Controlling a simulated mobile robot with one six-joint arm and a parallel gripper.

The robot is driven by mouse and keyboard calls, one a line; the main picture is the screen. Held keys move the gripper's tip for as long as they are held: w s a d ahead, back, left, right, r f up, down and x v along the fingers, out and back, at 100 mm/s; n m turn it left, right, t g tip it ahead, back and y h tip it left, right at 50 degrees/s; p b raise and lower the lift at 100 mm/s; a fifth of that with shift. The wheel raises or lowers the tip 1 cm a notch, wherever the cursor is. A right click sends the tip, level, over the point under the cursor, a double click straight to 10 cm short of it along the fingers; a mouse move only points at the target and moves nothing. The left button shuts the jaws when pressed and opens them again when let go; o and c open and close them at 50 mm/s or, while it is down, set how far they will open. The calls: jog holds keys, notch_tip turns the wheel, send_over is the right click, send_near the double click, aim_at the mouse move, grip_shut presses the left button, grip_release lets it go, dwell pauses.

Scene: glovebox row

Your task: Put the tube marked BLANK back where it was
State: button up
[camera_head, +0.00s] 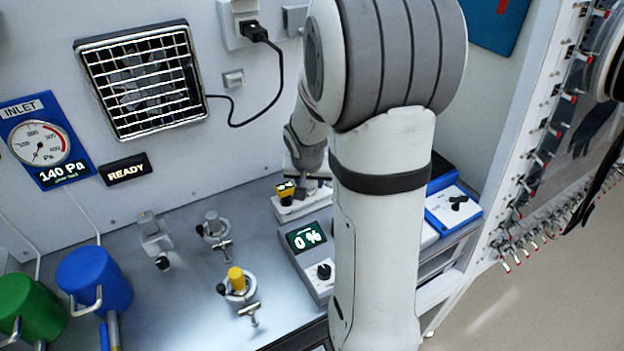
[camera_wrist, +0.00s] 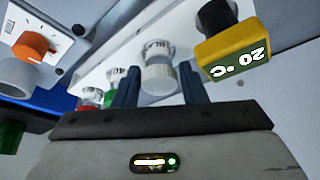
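In the wrist view, a tube with a grey-white cap (camera_wrist: 159,76) stands between the two dark fingers of my gripper (camera_wrist: 159,84). The fingers are close on either side of it, and I cannot tell whether they press on it. The tube is at a white rack (camera_wrist: 120,57), where a green-capped tube (camera_wrist: 112,98) and a red-capped tube (camera_wrist: 88,108) also show. In the head view, my gripper (camera_head: 308,188) is over the white rack (camera_head: 302,208), largely hidden by my arm.
A yellow block reading 20 °C (camera_wrist: 233,52) is close to the right finger; it also shows in the head view (camera_head: 285,189). A controller reading 0 % (camera_head: 306,238) stands in front of the rack. Clamps and a yellow-topped fitting (camera_head: 237,281) stand on the bench left.

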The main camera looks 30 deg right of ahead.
jog(key=shift+r, duration=0.1)
jog(key=shift+r, duration=0.55)
jog(key=v, duration=1.1)
jog(key=s+a+n+y, duration=0.1)
jog(key=s+a+n, duration=0.2)
jog(key=s+a, duration=0.2)
jog(key=s+a+n+y, duration=0.1)
jog(key=s+a+n, duration=0.2)
jog(key=s+a, duration=0.3)
jog(key=s, duration=0.4)
jog(key=shift+s+g, duration=0.4)
jog(key=shift+r, duration=0.1)
jog(key=shift+s, duration=0.1)
